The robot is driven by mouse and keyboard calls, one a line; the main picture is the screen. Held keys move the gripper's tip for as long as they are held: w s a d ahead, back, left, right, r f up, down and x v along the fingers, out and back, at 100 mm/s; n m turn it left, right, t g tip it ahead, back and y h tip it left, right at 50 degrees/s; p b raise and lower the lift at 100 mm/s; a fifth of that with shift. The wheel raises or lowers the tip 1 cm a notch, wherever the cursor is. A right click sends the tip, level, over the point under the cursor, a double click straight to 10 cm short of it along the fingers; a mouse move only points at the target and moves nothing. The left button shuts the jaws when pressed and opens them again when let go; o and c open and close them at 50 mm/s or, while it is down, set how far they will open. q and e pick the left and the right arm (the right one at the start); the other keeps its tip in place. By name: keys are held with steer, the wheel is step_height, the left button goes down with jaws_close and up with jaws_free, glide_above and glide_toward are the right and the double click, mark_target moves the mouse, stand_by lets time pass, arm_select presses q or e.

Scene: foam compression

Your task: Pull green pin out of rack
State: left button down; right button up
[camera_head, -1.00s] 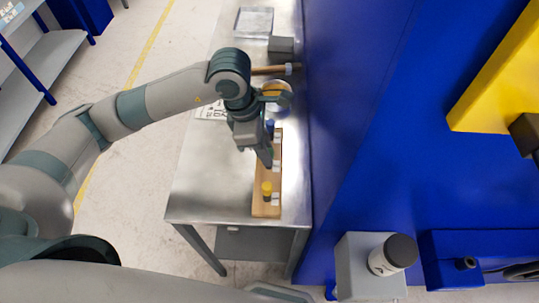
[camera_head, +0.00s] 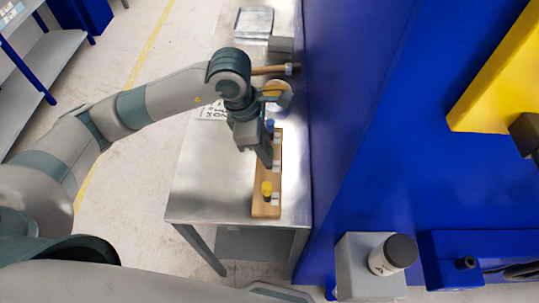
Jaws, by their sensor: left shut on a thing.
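A wooden rack (camera_head: 262,208) lies lengthwise on the metal table, near its right edge. A yellow-topped pin (camera_head: 267,188) stands at the rack's near end, and a blue pin (camera_head: 270,125) shows at its far end. My left gripper (camera_head: 267,163) points down over the middle of the rack, between the yellow and blue pins. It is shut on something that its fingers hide. I see no green pin; the gripper covers the middle of the rack. My right gripper is not in view.
The metal table (camera_head: 195,190) is bare left of the rack. Behind the gripper are a printed sheet (camera_head: 212,111), a hammer-like tool (camera_head: 268,70), a dark grey block (camera_head: 281,44) and a metal tray (camera_head: 253,23). A tall blue panel (camera_head: 345,110) stands close along the table's right side.

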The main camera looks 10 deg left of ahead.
mark_target(270, 151)
arm_select(q)
steer(key=shift+r+p, duration=0.45)
steer(key=shift+r, duration=1.35)
stand_by(0.9)
steer(key=shift+r+p, duration=1)
steer(key=shift+r, duration=1.5)
